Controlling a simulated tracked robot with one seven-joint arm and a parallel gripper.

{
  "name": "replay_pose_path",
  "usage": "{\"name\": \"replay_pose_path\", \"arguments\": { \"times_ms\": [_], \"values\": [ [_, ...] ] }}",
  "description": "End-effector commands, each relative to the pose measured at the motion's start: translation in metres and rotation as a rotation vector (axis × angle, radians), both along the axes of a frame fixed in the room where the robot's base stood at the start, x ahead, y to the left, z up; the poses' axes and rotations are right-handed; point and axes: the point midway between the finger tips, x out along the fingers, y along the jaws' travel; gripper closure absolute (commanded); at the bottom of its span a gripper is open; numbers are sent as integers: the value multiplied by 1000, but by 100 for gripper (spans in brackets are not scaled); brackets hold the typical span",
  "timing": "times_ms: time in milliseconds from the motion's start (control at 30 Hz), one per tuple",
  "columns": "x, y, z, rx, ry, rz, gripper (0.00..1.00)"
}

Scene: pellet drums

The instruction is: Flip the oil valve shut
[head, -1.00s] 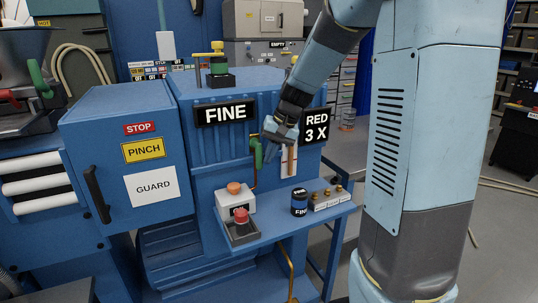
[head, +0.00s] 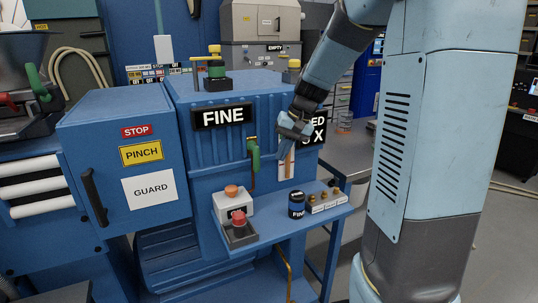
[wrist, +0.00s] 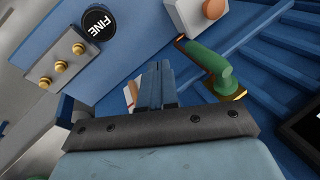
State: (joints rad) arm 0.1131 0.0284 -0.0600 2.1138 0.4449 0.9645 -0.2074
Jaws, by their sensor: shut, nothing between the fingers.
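The green valve handle (head: 253,157) sits on a thin brass pipe on the front of the blue machine, below the FINE sign. The handle hangs down along the pipe. In the wrist view the green handle (wrist: 214,70) lies right of my fingers, with a brass part at its end. In the wrist view the closed fingers (wrist: 157,68) show at the middle. Whether the valve is open or shut I cannot tell.
Below is a blue shelf (head: 268,226) with a white box with an orange knob (head: 232,200), a red button (head: 238,218), a dark FINE can (head: 297,204) and a block of brass knobs (head: 324,202). The blue GUARD door (head: 125,165) stands out at left.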

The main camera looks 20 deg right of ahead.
Motion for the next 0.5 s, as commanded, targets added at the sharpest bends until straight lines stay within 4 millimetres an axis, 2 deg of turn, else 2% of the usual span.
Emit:
{"name": "replay_pose_path", "arguments": {
  "times_ms": [33, 300, 500],
  "values": [
    [0, -6, 11, -2, -7, -1, 100],
    [-6, -28, 54, -3, -6, 3, 100],
    [-9, -37, 72, -1, -3, 4, 100]
  ]
}}
